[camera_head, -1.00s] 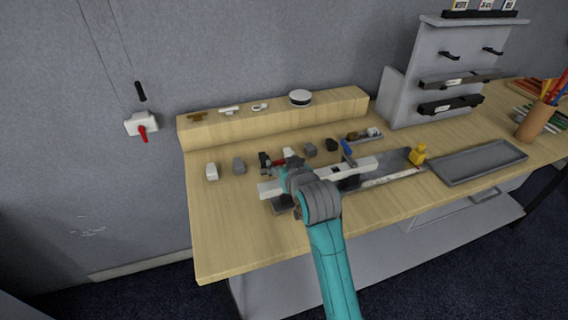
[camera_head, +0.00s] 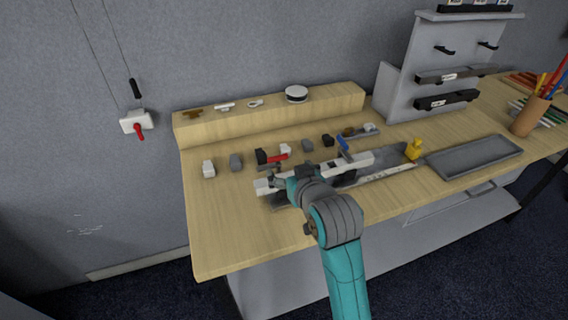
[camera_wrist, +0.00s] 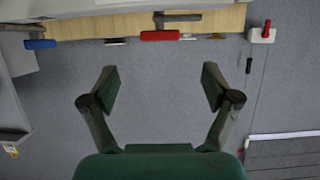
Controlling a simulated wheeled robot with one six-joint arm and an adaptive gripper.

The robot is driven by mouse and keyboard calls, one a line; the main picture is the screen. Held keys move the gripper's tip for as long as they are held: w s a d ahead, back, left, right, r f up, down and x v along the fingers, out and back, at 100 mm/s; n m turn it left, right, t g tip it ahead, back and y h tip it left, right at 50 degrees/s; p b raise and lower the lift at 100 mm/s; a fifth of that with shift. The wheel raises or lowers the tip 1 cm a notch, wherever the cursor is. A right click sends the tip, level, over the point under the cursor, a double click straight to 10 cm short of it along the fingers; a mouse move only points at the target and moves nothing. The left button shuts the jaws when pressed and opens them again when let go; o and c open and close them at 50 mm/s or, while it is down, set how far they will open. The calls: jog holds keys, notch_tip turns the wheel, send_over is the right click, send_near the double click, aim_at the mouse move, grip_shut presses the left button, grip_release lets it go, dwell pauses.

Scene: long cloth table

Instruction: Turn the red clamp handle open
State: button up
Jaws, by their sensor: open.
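The red clamp handle (camera_head: 278,158) lies roughly level on its dark clamp (camera_head: 261,157), on the wooden table. In the wrist view the red handle (camera_wrist: 160,36) is at the top centre, with a grey metal arm beside it. My gripper (camera_wrist: 160,88) is open and empty, its two fingers wide apart. The handle is beyond the fingertips and apart from them. In the head view my wrist is just in front of the clamp, and my own arm largely hides the fingers.
A blue handle (camera_head: 343,144) is on the right; it also shows in the wrist view (camera_wrist: 40,44). A white rail (camera_head: 347,164) lies near my wrist. Small blocks and a raised wooden ledge (camera_head: 225,124) stand behind. A white wall switch (camera_head: 130,121) has its own red lever.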

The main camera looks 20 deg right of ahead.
jog(key=shift+v, duration=1.9)
jog(key=s+f, duration=0.2)
jog(key=f, duration=0.1)
jog(key=s+f, duration=0.2)
jog(key=f, duration=0.1)
jog(key=s+f, duration=0.2)
jog(key=f, duration=0.1)
jog(key=s+f, duration=0.5)
jog(key=s, duration=0.6)
jog(key=s+f, duration=0.4)
jog(key=s, duration=0.6)
jog(key=s+r+t, duration=0.1)
jog(key=s+r, duration=0.1)
jog(key=s, duration=1.1)
jog(key=shift+s, duration=0.4)
jog(key=shift+a+r, duration=0.1)
jog(key=shift+r, duration=0.05)
